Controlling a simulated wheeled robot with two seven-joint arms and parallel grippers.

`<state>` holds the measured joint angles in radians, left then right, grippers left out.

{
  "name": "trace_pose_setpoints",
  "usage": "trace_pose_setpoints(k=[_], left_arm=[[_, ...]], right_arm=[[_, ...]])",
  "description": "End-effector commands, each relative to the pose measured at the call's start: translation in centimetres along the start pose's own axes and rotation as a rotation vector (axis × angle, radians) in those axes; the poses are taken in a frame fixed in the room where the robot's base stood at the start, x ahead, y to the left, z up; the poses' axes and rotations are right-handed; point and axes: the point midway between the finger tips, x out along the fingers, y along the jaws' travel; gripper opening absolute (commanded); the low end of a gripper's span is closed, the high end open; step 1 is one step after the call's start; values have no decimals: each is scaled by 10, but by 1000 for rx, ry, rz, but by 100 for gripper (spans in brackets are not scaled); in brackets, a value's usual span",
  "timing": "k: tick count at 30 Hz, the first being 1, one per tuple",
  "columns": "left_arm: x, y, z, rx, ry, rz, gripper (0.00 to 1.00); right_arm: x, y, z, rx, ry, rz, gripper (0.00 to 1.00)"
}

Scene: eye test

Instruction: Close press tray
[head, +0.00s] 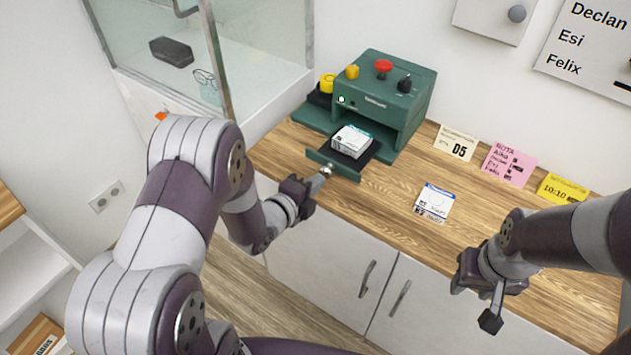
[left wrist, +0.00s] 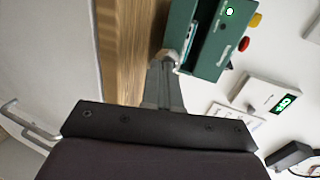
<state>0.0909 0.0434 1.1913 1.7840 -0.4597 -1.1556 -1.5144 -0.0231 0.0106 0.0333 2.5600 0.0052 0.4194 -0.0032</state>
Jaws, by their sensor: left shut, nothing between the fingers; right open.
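A green press (head: 405,98) stands on the wooden counter; it also shows in the left wrist view (left wrist: 210,66). Its tray (head: 334,168) is pulled out of the slot toward me, with a white box (head: 351,141) lying on it. My left gripper (head: 324,173) is shut and empty, its tips at the outside of the tray's front panel. In the left wrist view the closed fingers (left wrist: 169,58) point at the press; I cannot tell whether they touch it. My right gripper (head: 496,302) is open, hanging low at the right, in front of the counter edge, away from the press.
A white card or pack (head: 434,202) lies on the counter right of the tray. A D5 card (head: 456,144), a pink note (head: 508,165) and a yellow note (head: 562,189) are along the wall. A glass case (head: 150,55) stands left. The counter before the tray is narrow.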

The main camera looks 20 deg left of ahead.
Motion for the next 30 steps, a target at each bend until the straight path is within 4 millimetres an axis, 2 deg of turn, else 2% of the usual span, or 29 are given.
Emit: trace_pose_setpoints(k=[15, 17, 24, 30], left_arm=[[12, -2, 0, 0, 0, -1, 0], [22, -3, 0, 2, 2, -1, 0], [88, -20, 0, 2, 2, -3, 0], [124, -35, 0, 0, 0, -1, 0]], right_arm=[[4, 0, 0, 0, 0, 0, 43], [10, 0, 1, 0, 0, 0, 43], [42, 0, 5, 0, 0, 0, 43], [56, 0, 7, 0, 0, 0, 43]])
